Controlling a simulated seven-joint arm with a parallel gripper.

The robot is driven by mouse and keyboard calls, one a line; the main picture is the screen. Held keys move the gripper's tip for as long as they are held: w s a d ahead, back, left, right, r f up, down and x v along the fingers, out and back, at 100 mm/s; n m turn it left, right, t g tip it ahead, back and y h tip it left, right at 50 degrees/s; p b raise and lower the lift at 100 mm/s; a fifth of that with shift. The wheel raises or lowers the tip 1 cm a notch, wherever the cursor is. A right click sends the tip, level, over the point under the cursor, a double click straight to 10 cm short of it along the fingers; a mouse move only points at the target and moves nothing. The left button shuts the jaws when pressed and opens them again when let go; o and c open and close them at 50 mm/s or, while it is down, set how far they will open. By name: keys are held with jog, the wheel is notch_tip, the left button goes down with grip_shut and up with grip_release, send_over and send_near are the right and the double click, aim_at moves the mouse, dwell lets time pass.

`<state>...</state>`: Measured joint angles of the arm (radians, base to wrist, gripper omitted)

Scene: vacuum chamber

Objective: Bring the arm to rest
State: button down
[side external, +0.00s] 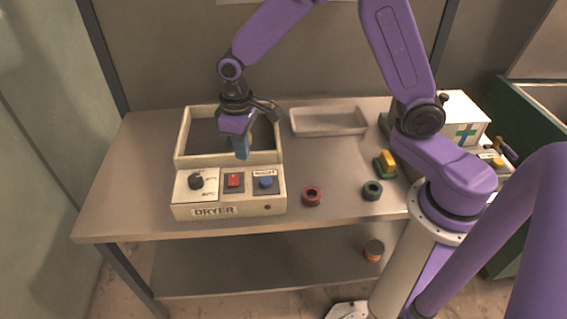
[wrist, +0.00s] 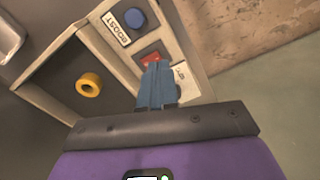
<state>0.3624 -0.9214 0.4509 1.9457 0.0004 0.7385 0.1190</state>
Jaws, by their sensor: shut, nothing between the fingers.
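My purple arm reaches in over the table, and my gripper (side external: 241,153) is above the front part of the dryer (side external: 228,209). Its blue fingers are closed together and empty. In the wrist view the gripper (wrist: 158,68) points down near the red switch (wrist: 151,58) on the dryer's panel; I cannot tell whether it touches. The red switch also shows in the side view (side external: 233,180), between a black knob (side external: 195,181) and a blue button (side external: 265,182). A yellow ring (wrist: 88,85) lies in the dryer's open tray, hidden in the side view.
A shallow empty-looking tray (side external: 328,121) lies at the back. A red ring (side external: 311,196), a green ring (side external: 372,190) and a yellow block on a green piece (side external: 387,162) stand right of the dryer. A white box with a green cross (side external: 456,118) is farther right. The table's left end is clear.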

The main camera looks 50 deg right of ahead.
jog(key=s+d+r+n, duration=0.2)
jog(key=s+d, duration=0.1)
jog(key=s, duration=0.5)
jog(key=s+d+r+n, duration=0.2)
jog(key=s+r+n, duration=0.1)
jog(key=s, duration=0.6)
jog(key=s+d+r+n, duration=0.2)
jog(key=s+d+r, duration=0.1)
jog(key=s, duration=0.6)
jog(key=shift+d+n, duration=0.3)
jog(key=shift+d, duration=0.05)
